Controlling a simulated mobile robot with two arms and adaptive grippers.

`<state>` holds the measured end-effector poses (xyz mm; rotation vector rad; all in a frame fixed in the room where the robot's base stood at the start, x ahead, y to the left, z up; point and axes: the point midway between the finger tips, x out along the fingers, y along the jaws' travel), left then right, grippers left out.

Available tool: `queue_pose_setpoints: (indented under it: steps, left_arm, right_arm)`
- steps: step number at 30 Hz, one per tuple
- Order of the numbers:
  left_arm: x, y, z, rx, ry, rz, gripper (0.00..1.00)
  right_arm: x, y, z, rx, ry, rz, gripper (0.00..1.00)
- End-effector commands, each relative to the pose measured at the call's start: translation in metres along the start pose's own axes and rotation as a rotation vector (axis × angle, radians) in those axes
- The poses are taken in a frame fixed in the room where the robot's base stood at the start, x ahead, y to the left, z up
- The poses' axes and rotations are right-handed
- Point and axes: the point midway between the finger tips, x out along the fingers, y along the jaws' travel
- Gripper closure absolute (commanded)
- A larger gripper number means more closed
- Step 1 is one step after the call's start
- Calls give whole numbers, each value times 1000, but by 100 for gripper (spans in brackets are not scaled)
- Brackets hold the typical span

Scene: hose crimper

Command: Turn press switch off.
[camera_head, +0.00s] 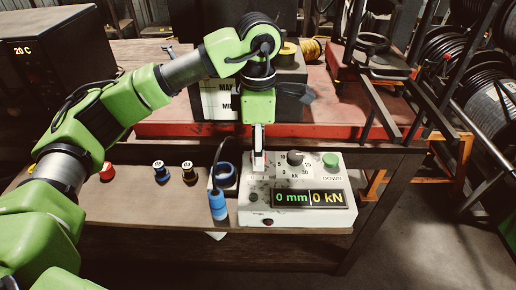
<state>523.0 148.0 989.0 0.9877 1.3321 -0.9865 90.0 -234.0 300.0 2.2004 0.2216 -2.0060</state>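The pale control box (300,213) stands at the front of the bench, with a lit display (308,198) reading "0 mm" and "0 kN". It has a black knob (295,158) and a green button (330,160) marked "DOWN". My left gripper (258,167) points straight down over the box's back left part. Its pale fingers show as one narrow bar, so their opening is unclear. They hide part of the box's upper left, and I cannot make out a press switch there. Whether the fingertips touch the box is unclear. My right gripper is not in view.
A blue ring-shaped part (223,175) and a blue cylinder (217,204) are at the box's left edge. A dark machine (222,100) stands behind. Black hose coils (480,90) are at right.

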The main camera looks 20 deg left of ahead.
Motion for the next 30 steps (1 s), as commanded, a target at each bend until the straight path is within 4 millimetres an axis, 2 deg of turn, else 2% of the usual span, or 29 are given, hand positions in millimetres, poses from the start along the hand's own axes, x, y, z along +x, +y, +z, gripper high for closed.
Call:
queue_pose_setpoints:
  steps: [7,11,14,21,24,30]
  left_arm:
    - [0,0,0,1,1,-2,58]
    - [-10,0,0,1,1,0,58]
    - [-26,0,0,1,-1,1,58]
    - [-80,1,0,0,0,4,58]
    - [-96,1,0,-1,0,3,58]
    - [-116,0,0,1,1,0,58]
  right_arm:
    - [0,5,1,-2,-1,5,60]
    - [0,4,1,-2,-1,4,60]
    - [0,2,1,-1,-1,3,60]
    - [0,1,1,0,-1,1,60]
    - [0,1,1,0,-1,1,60]
    - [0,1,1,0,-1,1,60]
